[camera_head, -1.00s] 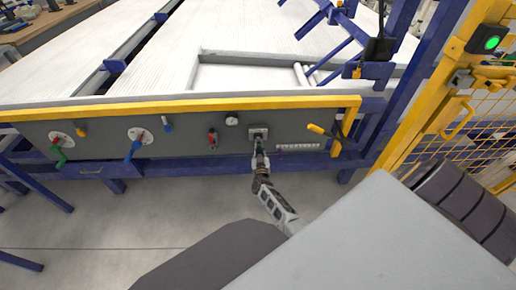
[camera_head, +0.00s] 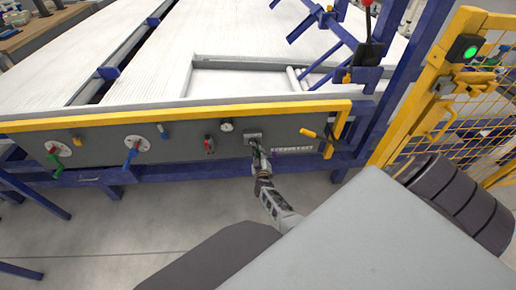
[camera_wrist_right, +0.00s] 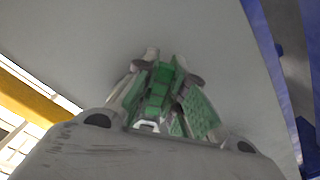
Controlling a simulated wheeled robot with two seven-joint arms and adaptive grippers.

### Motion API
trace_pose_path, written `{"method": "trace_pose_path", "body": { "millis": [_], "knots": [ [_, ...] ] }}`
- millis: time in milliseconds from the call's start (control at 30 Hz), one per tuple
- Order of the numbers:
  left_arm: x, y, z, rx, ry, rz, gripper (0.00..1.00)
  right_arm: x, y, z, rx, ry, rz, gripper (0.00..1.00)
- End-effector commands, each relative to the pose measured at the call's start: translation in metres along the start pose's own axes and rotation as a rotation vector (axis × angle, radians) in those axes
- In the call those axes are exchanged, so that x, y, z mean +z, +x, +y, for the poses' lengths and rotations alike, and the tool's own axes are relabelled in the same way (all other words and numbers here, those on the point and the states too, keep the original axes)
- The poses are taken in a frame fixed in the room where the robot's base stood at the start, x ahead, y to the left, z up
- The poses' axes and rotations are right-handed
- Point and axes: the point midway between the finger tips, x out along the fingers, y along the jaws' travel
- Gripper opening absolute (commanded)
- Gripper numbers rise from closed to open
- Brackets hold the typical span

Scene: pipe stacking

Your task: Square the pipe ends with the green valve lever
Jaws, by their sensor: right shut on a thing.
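Another green lever (camera_head: 57,160) hangs from a round white dial at the panel's left end. Pale pipes (camera_head: 296,80) lie by the tray frame on the table; whether their ends are even is too small to tell. My left gripper is out of view.
The grey panel (camera_head: 100,148) also carries a blue lever (camera_head: 132,154), a small red switch (camera_head: 209,145) and a yellow handle (camera_head: 309,133). A yellow mesh fence (camera_head: 415,115) stands at right. Blue legs stand at left; open floor lies in front.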

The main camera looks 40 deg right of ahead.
Motion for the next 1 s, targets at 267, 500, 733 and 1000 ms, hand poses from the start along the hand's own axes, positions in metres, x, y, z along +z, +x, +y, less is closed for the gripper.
{"method": "trace_pose_path", "body": {
  "millis": [267,500,733,1000],
  "knots": [
    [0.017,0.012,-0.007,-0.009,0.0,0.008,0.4,0.0,-0.002,0.005,-0.003,-0.107,-0.003,0.0],
    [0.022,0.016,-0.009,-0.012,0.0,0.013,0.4,0.001,-0.002,0.007,-0.003,-0.146,-0.003,0.0],
    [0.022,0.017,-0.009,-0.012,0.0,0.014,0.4,0.001,-0.002,0.007,-0.003,-0.155,-0.003,0.0],
    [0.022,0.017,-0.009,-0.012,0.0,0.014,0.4,0.001,-0.002,0.007,-0.003,-0.155,-0.002,0.25]
  ]
}}
